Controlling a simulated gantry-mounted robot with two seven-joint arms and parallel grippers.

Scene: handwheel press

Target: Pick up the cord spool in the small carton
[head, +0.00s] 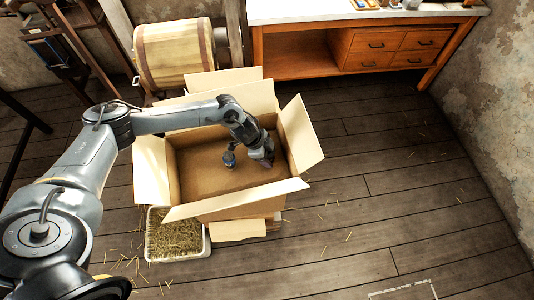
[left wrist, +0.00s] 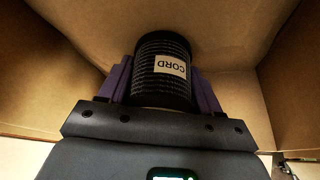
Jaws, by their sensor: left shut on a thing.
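The cord spool (left wrist: 160,88) is a black ribbed cylinder with a white label reading CORD, upside down in the left wrist view. My left gripper (left wrist: 163,82) is shut on it, with one purple finger on each side. In the head view my left gripper (head: 264,158) reaches down inside the open brown carton (head: 205,185), toward its right side. There the spool is hard to make out behind the hand. I cannot tell whether the spool touches the carton floor. My right gripper is not in view.
A small dark blue thing (head: 229,158) shows left of the hand in the carton; I cannot tell what it is. Carton flaps stand splayed outward. A white tray of straw (head: 206,246) stands at the front left, a wooden barrel (head: 175,52) behind.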

